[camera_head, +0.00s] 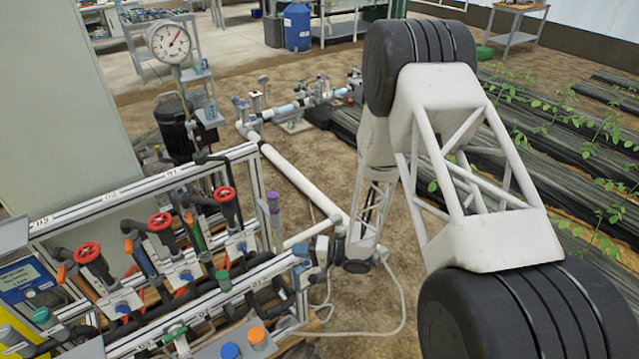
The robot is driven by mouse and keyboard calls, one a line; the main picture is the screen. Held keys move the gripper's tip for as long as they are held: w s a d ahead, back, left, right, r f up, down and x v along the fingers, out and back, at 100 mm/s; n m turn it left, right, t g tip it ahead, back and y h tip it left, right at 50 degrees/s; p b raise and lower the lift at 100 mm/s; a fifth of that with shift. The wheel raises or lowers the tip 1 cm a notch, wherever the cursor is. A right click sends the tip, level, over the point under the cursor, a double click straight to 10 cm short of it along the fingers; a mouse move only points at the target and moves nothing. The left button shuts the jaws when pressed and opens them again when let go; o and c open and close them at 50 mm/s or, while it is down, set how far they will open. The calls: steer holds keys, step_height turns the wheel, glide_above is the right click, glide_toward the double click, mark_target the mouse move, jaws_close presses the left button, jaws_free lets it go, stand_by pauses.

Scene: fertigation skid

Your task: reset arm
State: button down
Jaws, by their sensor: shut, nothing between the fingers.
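My arm reaches down from the right side of the view, with its white lattice links and black joints. Its small far end lies just right of the skid's right end. My gripper (304,262) is small there and points left toward the skid frame. It is shut with nothing held. Its fingertips are hard to make out against the frame and pipes, and I cannot tell whether they touch anything.
The fertigation skid (160,262) stands at lower left with red handwheels (160,221). A pressure gauge (169,41) and dark motor (185,128) stand behind it. A white pipe (300,180) crosses the soil. Plant beds (560,130) lie right.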

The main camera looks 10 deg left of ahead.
steer(key=shift+w, duration=0.1)
steer(key=w+d+r+t+h, duration=0.3)
steer(key=w+d+r+t, duration=0.15)
steer(key=r, duration=0.35)
steer(key=w+d+r+t+h, duration=0.3)
steer(key=w+d+r+h, duration=0.1)
steer(key=d+r, duration=0.25)
steer(key=s+d+r+t+h, duration=0.25)
steer(key=d+r+h, duration=0.45)
steer(key=d+r, duration=0.6)
steer(key=s+d+r+m+g+h, duration=0.1)
steer(key=s+d+r+h, duration=0.1)
steer(key=s+d+r, duration=0.4)
steer(key=s+d+r+m+g+h, duration=0.1)
steer(key=s+d+r+g+h, duration=0.2)
steer(key=s, duration=0.6)
steer(key=s+d+r+g+y, duration=0.1)
steer(key=s+r, duration=0.1)
steer(key=s, duration=0.8)
steer(key=s+d+r+g+y, duration=0.1)
steer(key=s+r+g, duration=0.1)
steer(key=s, duration=0.9)
steer(key=shift+d+r+n, duration=0.2)
steer(key=shift+r+n, duration=0.2)
steer(key=shift+r, duration=0.1)
